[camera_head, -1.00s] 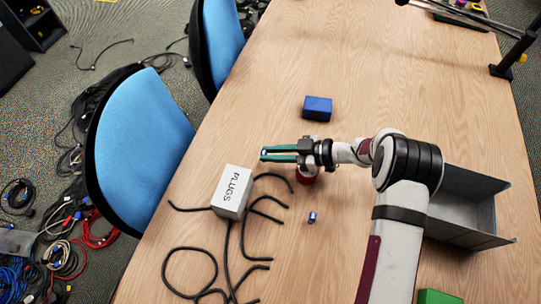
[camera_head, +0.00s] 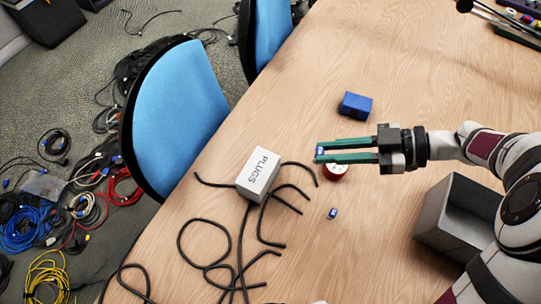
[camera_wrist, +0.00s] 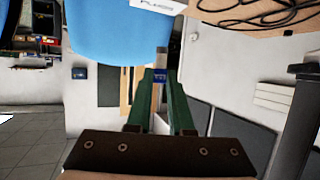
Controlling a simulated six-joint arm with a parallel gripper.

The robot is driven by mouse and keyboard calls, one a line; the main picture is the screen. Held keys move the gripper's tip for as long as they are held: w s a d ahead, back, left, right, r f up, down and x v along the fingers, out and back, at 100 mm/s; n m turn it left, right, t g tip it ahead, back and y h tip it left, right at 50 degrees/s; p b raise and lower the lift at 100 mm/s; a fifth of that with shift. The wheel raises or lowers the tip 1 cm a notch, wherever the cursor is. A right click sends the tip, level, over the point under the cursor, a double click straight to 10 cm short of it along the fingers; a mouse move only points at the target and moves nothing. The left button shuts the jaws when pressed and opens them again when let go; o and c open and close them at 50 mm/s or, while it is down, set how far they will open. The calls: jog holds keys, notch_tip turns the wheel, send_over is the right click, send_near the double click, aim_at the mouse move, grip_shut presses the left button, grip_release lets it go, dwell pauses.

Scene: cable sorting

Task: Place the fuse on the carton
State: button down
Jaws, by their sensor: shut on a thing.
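My gripper (camera_head: 324,151) has long green fingers and is shut on a small blue-and-white piece, the fuse (camera_head: 319,150), held at the very tips. The fuse also shows between the fingertips in the wrist view (camera_wrist: 160,75). The carton is a white box marked PLUGS (camera_head: 258,174) on the table, left of and nearer than the fingertips in the head view. Its edge shows at the top of the wrist view (camera_wrist: 158,6). The fuse is apart from the carton and appears to be above the table.
Black cables (camera_head: 241,250) lie around the carton. A similar small blue piece (camera_head: 333,213) lies on the table (camera_head: 290,110). A red roll (camera_head: 336,172) is below the fingers, a blue block (camera_head: 355,105) behind them. A grey open box (camera_head: 428,222) stands at right.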

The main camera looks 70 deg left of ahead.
jog(key=shift+n+h, duration=0.3)
jog(key=shift+h, duration=0.1)
jog(key=x, duration=0.4)
jog(key=a+x, duration=0.1)
jog(key=x, duration=0.3)
jog(key=w+x, duration=0.1)
jog(key=x, duration=0.4)
jog(key=shift+a+f, duration=0.3)
jog(key=shift+s+a+f, duration=0.1)
jog(key=shift+s+f, duration=0.05)
jog(key=shift+f, duration=0.95)
jog(key=shift+s+a+f, duration=0.1)
jog(key=shift+f, duration=1)
jog(key=c, duration=0.8)
grip_release()
jog(key=shift+f, duration=0.1)
